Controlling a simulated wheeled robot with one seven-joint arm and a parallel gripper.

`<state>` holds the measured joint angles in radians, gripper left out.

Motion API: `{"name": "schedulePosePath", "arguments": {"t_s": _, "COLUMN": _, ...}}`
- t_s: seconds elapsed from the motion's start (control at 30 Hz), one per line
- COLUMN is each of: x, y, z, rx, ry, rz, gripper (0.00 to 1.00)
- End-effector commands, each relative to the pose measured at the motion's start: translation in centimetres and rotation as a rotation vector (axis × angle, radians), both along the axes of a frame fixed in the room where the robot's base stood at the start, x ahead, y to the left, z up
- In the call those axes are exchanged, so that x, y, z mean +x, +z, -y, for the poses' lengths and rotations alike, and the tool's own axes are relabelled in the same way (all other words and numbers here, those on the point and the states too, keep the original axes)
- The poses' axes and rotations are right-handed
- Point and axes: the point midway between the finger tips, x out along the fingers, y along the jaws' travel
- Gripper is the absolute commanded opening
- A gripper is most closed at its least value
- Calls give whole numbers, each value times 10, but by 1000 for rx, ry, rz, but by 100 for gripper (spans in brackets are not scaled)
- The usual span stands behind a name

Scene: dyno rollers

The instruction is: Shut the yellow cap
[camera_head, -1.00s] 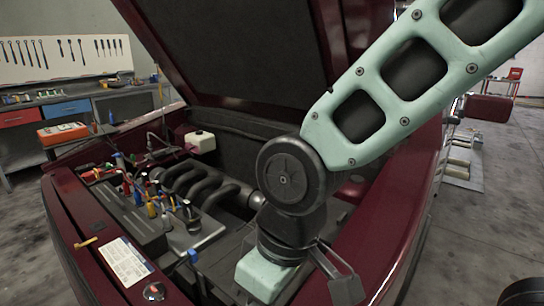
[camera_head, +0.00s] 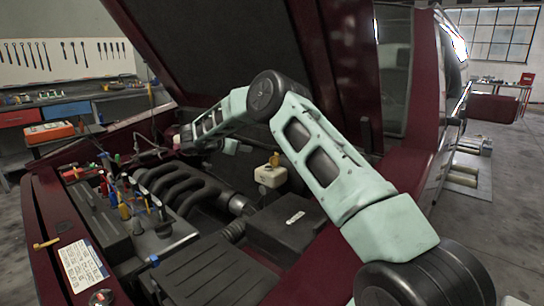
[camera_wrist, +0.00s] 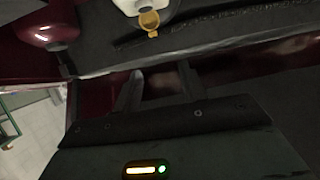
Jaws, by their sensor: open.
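A yellow cap (camera_head: 275,159) stands up on top of a white tank (camera_head: 268,175) in the engine bay, right of the engine's black pipes. In the wrist view a yellow cap (camera_wrist: 150,21) shows at the top edge, beside a white tank (camera_wrist: 133,5); I cannot be sure it is the same one. My gripper (camera_wrist: 160,86) is open and empty, its two dark fingers apart and below the cap in that view, not touching it. In the head view my arm reaches over the bay toward the back left, and the fingers cannot be made out.
The raised dark red hood (camera_head: 240,50) stands behind the bay. Several coloured caps and tools (camera_head: 122,195) rise at the left of the engine. A black box (camera_head: 288,222) lies in front of the tank. A workbench (camera_head: 70,105) is at the far left.

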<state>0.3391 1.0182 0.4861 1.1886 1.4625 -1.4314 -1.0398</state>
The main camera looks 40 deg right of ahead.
Motion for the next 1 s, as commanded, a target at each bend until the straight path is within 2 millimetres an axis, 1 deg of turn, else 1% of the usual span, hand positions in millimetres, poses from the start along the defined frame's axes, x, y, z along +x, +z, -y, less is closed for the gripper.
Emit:
{"name": "schedulePosePath", "arguments": {"t_s": 0.03, "x": -4, "y": -4, "z": 7, "rx": 3, "ry": -25, "rz": -12, "gripper": 42}}
{"name": "schedulePosePath", "arguments": {"t_s": 0.1, "x": -7, "y": -7, "z": 14, "rx": 3, "ry": -43, "rz": -20, "gripper": 42}}
{"name": "schedulePosePath", "arguments": {"t_s": 0.17, "x": -7, "y": -10, "z": 20, "rx": 3, "ry": -44, "rz": -21, "gripper": 42}}
{"name": "schedulePosePath", "arguments": {"t_s": 0.27, "x": -6, "y": -15, "z": 35, "rx": 3, "ry": -44, "rz": -20, "gripper": 42}}
{"name": "schedulePosePath", "arguments": {"t_s": 0.8, "x": 3, "y": -58, "z": 135, "rx": 4, "ry": -41, "rz": -17, "gripper": 42}}
{"name": "schedulePosePath", "arguments": {"t_s": 1.0, "x": 6, "y": -67, "z": 159, "rx": 3, "ry": -37, "rz": -17, "gripper": 42}}
